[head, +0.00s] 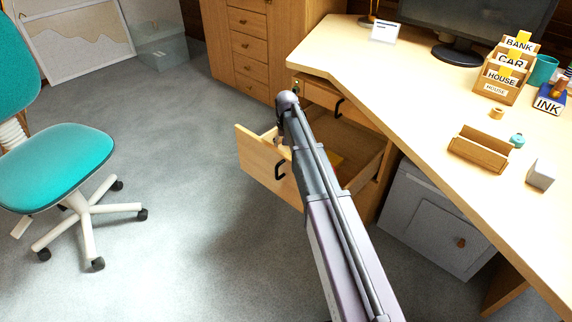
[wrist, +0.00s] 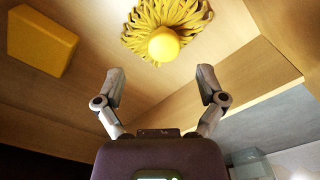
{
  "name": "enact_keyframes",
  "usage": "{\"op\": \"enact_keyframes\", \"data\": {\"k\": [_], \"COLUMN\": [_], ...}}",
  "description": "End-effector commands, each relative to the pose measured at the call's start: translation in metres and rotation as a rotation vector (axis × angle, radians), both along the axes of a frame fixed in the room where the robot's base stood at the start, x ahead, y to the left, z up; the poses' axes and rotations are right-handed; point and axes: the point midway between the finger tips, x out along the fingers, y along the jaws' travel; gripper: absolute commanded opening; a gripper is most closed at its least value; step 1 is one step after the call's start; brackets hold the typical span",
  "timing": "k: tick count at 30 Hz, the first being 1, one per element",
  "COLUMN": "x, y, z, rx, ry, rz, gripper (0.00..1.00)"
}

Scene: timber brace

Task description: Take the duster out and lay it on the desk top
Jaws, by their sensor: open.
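The duster (wrist: 165,22) shows in the wrist view as a bundle of yellow strands with a round yellow knob, lying on the drawer floor. My gripper (wrist: 161,72) is open, its two fingers spread apart below the duster in the picture, with nothing between them. The open drawer (head: 268,168) is in the head view, with my arm reaching over it. A small yellow patch shows inside it, but I cannot tell which item it is. The desk top (head: 440,110) is pale wood, to the right of the drawer.
A yellow block (wrist: 40,40) lies in the drawer, left of the duster in the wrist view. The desk holds a wooden tray (head: 478,152), a letter rack (head: 500,85), an ink box (head: 548,100) and a monitor (head: 470,20). The desk's left part has bare room. A teal chair (head: 65,165) stands left.

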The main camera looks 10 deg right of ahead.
Motion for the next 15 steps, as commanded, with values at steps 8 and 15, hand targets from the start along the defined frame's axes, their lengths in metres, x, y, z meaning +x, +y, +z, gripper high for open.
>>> {"op": "enact_keyframes", "data": {"k": [8, 15], "x": [0.000, 0.001], "y": [0.001, 0.003], "z": [-0.006, -0.024], "rx": [0.000, 0.000], "ry": [0.000, 0.000], "rz": [0.000, 0.000], "gripper": [0.90, 0.90]}}
